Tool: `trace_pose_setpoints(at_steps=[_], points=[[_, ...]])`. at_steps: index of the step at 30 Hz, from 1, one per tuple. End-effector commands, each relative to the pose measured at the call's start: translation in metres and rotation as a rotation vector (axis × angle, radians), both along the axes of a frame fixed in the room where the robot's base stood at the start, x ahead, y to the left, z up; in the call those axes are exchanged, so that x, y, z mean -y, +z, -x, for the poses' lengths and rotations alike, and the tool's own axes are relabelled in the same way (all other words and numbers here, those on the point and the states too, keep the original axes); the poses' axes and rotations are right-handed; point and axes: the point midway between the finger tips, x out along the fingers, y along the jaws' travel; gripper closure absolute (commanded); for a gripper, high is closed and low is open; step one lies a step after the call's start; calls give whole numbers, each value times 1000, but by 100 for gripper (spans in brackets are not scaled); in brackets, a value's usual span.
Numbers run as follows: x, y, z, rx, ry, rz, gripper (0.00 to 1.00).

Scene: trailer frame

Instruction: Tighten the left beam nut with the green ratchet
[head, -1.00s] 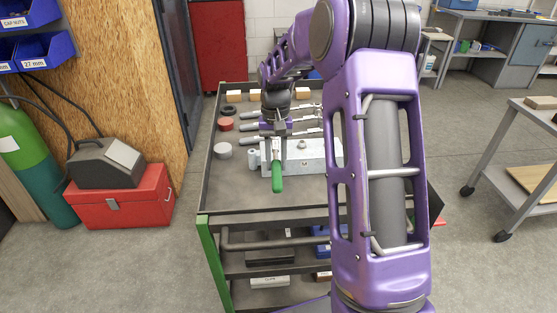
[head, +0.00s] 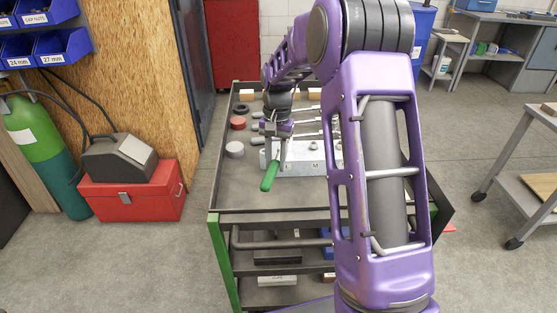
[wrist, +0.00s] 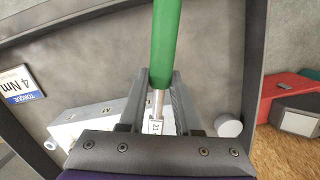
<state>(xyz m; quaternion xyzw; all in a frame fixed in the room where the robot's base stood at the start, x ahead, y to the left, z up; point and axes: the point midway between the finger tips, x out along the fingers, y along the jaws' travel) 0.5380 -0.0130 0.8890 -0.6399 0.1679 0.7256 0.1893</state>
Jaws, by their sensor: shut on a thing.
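The green ratchet (head: 269,176) has a green handle that points down and left in the head view, toward the cart's near side. In the wrist view the green handle (wrist: 166,45) runs up from between the fingers. The grey beam (head: 310,158) lies on the cart top beneath the gripper. One nut (head: 314,146) shows on the beam's right part. The left nut and the ratchet head are hidden by my gripper, so their contact cannot be seen.
The cart top (head: 240,190) is clear at the near left. Grey-handled tools (head: 300,121) lie behind the beam. A red cylinder (head: 237,122) and a pale cylinder (head: 235,149) stand to the left. A torque label (wrist: 20,85) reads 4 Nm.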

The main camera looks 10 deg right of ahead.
Motion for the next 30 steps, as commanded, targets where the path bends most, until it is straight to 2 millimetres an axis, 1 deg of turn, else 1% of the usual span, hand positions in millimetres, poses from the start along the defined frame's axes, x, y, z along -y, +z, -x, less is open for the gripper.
trace_pose_setpoints(at_steps=[6, 12, 15, 25, 30], points=[[-2, 1, -1, 1, -12, 0, 100], [-13, 2, -9, 1, -116, 0, 100], [-15, 1, -11, 2, -148, -1, 100], [-17, 1, -12, 1, -162, 0, 100], [-25, 2, -19, -1, -247, 0, 100]])
